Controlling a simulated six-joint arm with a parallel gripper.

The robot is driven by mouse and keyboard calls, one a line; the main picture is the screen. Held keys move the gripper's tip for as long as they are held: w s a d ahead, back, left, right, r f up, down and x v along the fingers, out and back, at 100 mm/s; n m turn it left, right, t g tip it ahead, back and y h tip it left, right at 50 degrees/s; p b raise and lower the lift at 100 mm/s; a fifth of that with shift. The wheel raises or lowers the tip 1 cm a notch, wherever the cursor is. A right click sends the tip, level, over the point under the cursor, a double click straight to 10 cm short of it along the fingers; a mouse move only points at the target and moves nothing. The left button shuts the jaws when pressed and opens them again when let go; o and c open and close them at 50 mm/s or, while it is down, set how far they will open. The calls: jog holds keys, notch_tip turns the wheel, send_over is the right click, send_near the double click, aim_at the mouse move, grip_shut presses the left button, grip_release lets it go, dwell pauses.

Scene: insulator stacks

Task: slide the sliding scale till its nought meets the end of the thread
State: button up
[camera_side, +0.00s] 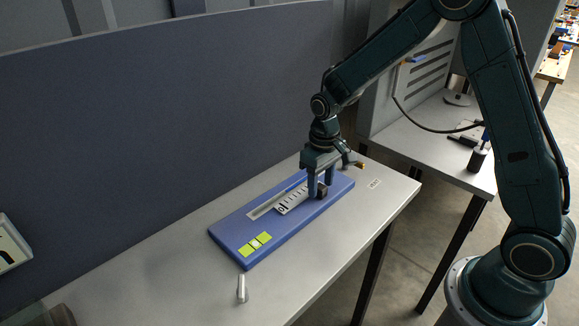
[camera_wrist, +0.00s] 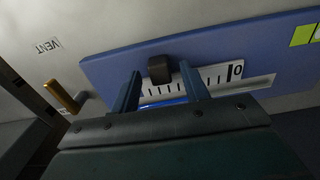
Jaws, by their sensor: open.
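The blue board (camera_side: 228,232) lies on the grey bench. Its white sliding scale (camera_side: 291,205) has black marks and a nought at its left end in the side view; in the wrist view the nought (camera_wrist: 236,71) is at the right. A dark knob (camera_side: 321,193) stands at the scale's other end. A thin blue strip, perhaps the thread (camera_wrist: 165,101), shows in the pale slot beside the scale; its end is unclear. My gripper (camera_side: 320,189) is open and low over the board. In the wrist view the knob (camera_wrist: 159,68) is between the fingertips, with gaps either side.
Green squares (camera_side: 255,244) are at the board's near left end. A small grey upright piece (camera_side: 242,289) stands in front of it. A brass-coloured handle (camera_wrist: 66,97) and a VENT label (camera_wrist: 47,47) are past the far end. A dark partition (camera_side: 150,120) stands behind.

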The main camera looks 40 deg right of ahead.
jog(key=shift+f, duration=0.1)
grip_shut()
jog(key=shift+d, duration=2.05)
grip_release()
notch_tip(320, 180, up, 14)
